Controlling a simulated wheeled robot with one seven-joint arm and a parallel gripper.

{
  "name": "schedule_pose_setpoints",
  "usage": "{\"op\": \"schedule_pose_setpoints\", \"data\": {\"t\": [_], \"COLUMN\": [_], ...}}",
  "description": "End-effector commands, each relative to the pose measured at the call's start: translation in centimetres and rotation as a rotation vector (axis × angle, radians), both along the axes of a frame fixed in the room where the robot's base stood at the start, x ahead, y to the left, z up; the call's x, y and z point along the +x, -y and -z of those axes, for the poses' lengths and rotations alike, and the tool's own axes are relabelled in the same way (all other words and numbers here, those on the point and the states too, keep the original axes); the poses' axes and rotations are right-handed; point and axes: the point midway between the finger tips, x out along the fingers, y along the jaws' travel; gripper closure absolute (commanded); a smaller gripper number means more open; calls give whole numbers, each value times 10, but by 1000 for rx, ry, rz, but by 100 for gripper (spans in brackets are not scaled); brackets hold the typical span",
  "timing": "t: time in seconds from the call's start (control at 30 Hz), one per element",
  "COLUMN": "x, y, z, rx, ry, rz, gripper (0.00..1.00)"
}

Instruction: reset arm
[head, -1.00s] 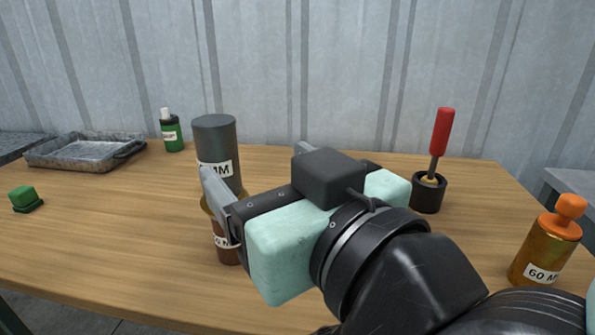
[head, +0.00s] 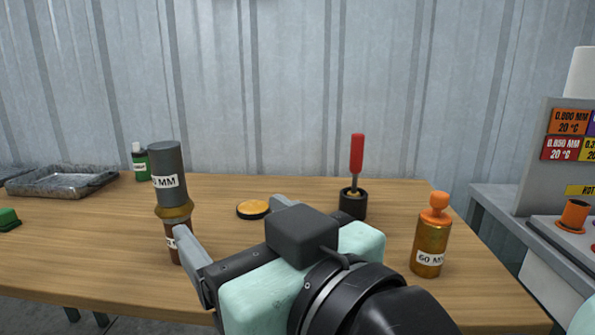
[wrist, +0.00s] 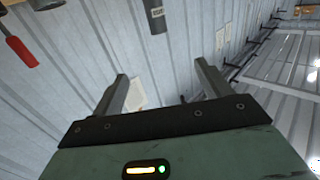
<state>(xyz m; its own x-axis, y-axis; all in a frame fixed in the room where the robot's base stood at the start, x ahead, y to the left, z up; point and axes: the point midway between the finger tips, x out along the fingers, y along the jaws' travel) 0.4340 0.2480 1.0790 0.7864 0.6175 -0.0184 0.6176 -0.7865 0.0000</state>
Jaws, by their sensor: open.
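My gripper (head: 238,225) is in the lower middle of the head view, its two grey fingers spread wide with nothing between them. In the wrist view the gripper (wrist: 160,90) is open and empty, facing the corrugated wall. A dark grey cylinder (head: 168,160) with a label ending in "MM" stands on a brown and brass piece (head: 176,228) on the table, left of my gripper. My left finger covers part of that lower piece. The cylinder also shows in the wrist view (wrist: 154,18).
On the wooden table (head: 105,235) are a round yellow-topped disc (head: 252,209), a red-handled tool (head: 357,155) in a black holder (head: 352,204), an orange-topped "60 M" bottle (head: 431,240), a metal tray (head: 62,182), a green bottle (head: 142,163) and a green block (head: 8,219). A labelled machine (head: 560,190) stands right.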

Motion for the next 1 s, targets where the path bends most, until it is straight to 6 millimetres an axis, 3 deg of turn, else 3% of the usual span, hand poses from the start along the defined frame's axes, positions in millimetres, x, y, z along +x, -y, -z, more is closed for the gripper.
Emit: {"op": "schedule_pose_setpoints", "data": {"t": [0.37,0.67,0.77,1.0], "x": [6,6,3,-16], "y": [-4,7,23,95], "z": [32,85,112,170], "rx": [-89,-254,-354,-638], "ry": [-138,-373,-506,-869], "rz": [-75,-159,-180,-158], "gripper": [23,23,23,23]}}
